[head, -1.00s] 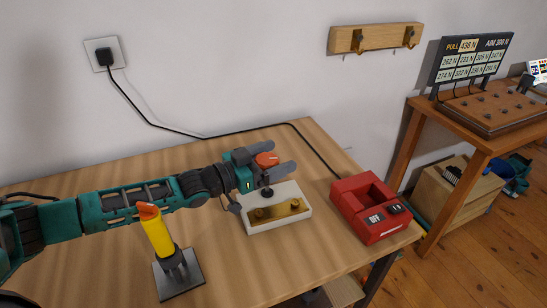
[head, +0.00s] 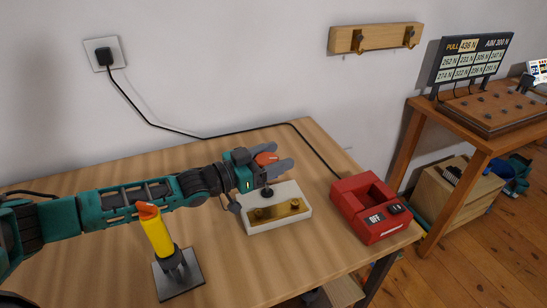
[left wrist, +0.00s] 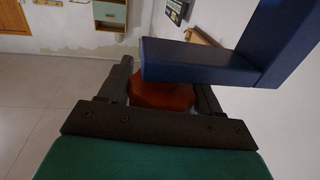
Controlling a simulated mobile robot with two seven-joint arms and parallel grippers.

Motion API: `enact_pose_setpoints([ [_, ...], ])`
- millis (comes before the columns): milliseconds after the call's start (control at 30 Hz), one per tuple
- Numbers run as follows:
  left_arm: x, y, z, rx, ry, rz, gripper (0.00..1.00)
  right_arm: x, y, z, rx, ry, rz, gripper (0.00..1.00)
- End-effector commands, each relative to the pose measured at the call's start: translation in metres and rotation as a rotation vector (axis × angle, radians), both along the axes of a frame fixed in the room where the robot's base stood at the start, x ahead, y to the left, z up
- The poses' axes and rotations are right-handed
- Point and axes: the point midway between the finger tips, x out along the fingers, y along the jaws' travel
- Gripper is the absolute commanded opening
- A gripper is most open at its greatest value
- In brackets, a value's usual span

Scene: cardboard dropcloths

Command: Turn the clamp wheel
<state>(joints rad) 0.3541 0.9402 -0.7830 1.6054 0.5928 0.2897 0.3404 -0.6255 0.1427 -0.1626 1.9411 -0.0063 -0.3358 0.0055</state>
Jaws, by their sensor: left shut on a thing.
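The clamp wheel (head: 266,159) is an orange-red knob on a dark stem above a white block with a brass plate (head: 281,211). My left gripper (head: 281,158) reaches over the block from the left, one finger on each side of the wheel, and is shut on it. In the left wrist view the red wheel (left wrist: 163,90) sits between the two dark fingers, partly hidden by a dark blue bar. My right gripper is not in view.
A yellow-handled tool (head: 157,235) stands on a metal plate in front of my left arm. A red device (head: 371,208) with a black cord sits at the table's right end. A side table (head: 480,135) holds a display (head: 473,60). The dark blue bar (left wrist: 200,62) is unidentified.

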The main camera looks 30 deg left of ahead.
Motion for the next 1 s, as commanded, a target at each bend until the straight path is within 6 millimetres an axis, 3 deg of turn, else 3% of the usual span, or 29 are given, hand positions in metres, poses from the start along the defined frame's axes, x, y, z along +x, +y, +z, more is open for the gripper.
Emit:
enact_pose_setpoints([
  [400, 0.0, -0.001, -0.001, 0.006, -0.005, -0.178, 0.33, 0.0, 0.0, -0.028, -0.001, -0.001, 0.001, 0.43],
  [1000, -0.008, -0.006, -0.003, 0.003, 0.0, -0.642, 0.33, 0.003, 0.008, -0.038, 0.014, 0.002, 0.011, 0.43],
])
